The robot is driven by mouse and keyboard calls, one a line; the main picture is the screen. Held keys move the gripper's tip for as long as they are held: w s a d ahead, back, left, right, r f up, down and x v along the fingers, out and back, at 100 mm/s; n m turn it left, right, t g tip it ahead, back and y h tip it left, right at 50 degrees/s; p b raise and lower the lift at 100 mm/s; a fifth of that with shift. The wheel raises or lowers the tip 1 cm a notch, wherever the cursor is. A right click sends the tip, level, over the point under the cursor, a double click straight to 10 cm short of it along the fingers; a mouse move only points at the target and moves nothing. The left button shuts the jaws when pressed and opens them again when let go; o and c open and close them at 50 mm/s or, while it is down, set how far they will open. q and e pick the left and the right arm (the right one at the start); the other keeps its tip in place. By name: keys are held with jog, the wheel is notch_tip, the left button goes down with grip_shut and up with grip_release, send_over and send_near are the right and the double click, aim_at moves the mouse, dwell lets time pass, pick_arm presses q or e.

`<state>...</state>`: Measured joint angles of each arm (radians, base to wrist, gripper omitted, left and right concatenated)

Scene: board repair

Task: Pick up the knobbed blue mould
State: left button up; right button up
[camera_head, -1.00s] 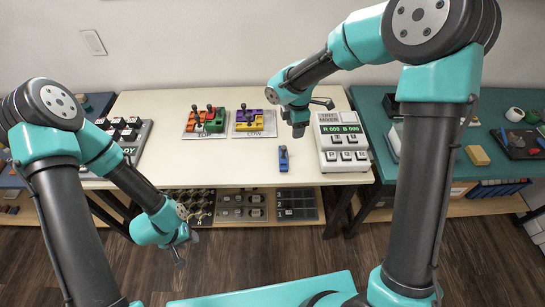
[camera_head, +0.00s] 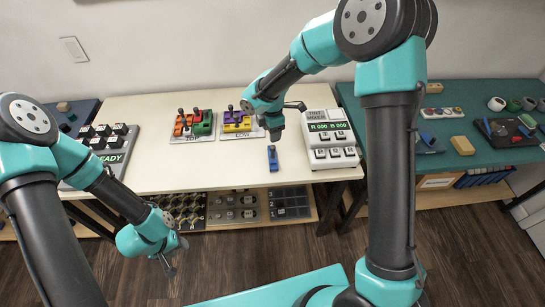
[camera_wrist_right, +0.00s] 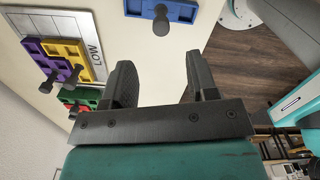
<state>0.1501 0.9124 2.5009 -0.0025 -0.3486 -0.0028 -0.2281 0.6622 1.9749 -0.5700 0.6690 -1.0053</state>
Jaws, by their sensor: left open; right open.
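The knobbed blue mould (camera_head: 272,158) lies on the cream table near its front edge, left of the tint mixer. In the right wrist view the blue mould (camera_wrist_right: 180,10) is at the top edge, partly cut off, with its dark knob toward me. My right gripper (camera_head: 275,133) is just above and behind the mould in the head view. In the right wrist view its two fingers (camera_wrist_right: 157,75) are apart with nothing between them, and the mould lies beyond their tips. My left gripper (camera_head: 171,266) hangs in front of the table, away from the mould, open and empty.
The tint mixer (camera_head: 328,139) stands close to the right of the mould. Plates labelled TOP and LOW (camera_head: 239,133) hold coloured knobbed moulds behind left. A tray of dark blocks (camera_head: 84,170) is at the left. The table middle (camera_head: 180,165) is clear.

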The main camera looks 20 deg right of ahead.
aim_at(273, 146)
jog(key=shift+f, duration=2.8)
jog(key=shift+s+d+f, duration=0.1)
jog(key=shift+d+f, duration=0.05)
jog(key=shift+f, duration=2.45)
jog(key=shift+c, duration=0.2)
grip_shut()
jog(key=shift+r, duration=0.1)
